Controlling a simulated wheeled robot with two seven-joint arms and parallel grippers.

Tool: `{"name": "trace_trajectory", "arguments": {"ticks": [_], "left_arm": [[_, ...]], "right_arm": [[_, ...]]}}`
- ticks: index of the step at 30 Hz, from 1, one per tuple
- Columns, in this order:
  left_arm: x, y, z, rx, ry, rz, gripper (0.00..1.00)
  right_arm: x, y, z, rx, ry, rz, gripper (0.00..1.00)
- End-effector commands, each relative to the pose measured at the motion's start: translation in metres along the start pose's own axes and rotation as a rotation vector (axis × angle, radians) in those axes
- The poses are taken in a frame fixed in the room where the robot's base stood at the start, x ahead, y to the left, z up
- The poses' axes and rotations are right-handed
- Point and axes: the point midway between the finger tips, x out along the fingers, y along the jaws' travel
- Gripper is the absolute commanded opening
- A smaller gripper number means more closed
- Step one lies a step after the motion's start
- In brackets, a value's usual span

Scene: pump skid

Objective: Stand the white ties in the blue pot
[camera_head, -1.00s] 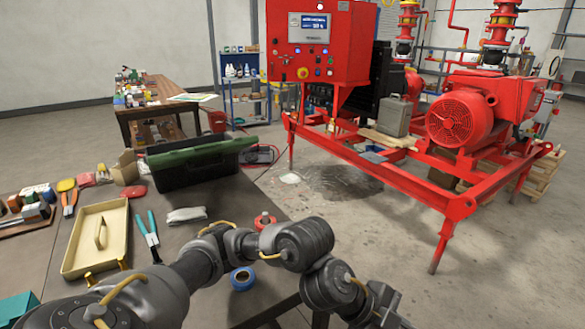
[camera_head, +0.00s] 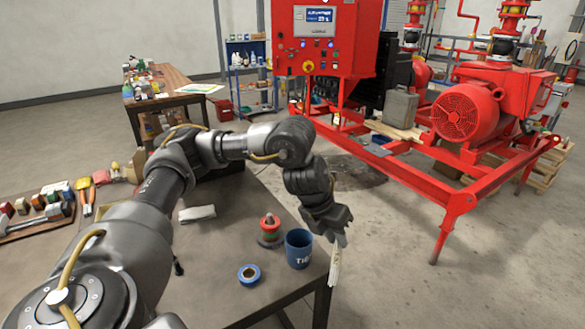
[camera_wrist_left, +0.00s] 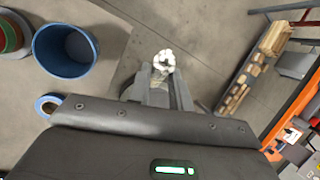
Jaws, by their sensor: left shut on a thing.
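The blue pot (camera_head: 298,250), with white lettering on its side, stands upright near the right edge of the table. It also shows from above in the left wrist view (camera_wrist_left: 66,50), and its inside looks empty. My left gripper (camera_head: 339,238) is shut on the white ties (camera_head: 335,268), a thin bundle hanging nearly upright just right of the pot, apart from it and past the table edge. In the left wrist view the bundle shows end-on (camera_wrist_left: 164,60) between the fingertips (camera_wrist_left: 160,76). My right gripper is out of view.
A stack of coloured tape rolls (camera_head: 269,232) stands left of the pot; a blue tape roll (camera_head: 249,274) lies nearer. A white folded cloth (camera_head: 197,213) lies farther left. The red pump skid (camera_head: 400,175) stands beyond a clear stretch of floor.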

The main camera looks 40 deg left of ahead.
Motion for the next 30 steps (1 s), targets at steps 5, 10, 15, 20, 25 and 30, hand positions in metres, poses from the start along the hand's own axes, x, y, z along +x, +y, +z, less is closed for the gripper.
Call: {"name": "trace_trajectory", "arguments": {"ticks": [5, 10, 15, 20, 25, 30], "left_arm": [[-0.028, 0.021, 0.008, 0.192, -0.077, -0.012, 0.00], [-0.051, 0.037, 0.016, 0.340, -0.141, -0.034, 0.00], [-0.087, 0.060, 0.025, 0.530, -0.228, -0.081, 0.00], [-0.119, 0.079, 0.032, 0.681, -0.295, -0.142, 0.00], [-0.142, 0.090, 0.035, 0.782, -0.340, -0.192, 0.00], [-0.146, 0.092, 0.035, 0.811, -0.350, -0.207, 0.00]], "right_arm": [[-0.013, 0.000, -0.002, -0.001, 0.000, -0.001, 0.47], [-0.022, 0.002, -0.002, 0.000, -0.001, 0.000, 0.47], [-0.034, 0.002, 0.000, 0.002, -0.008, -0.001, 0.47], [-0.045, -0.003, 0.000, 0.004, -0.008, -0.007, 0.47], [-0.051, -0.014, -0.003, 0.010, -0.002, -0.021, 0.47], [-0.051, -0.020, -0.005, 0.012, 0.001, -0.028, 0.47]]}}
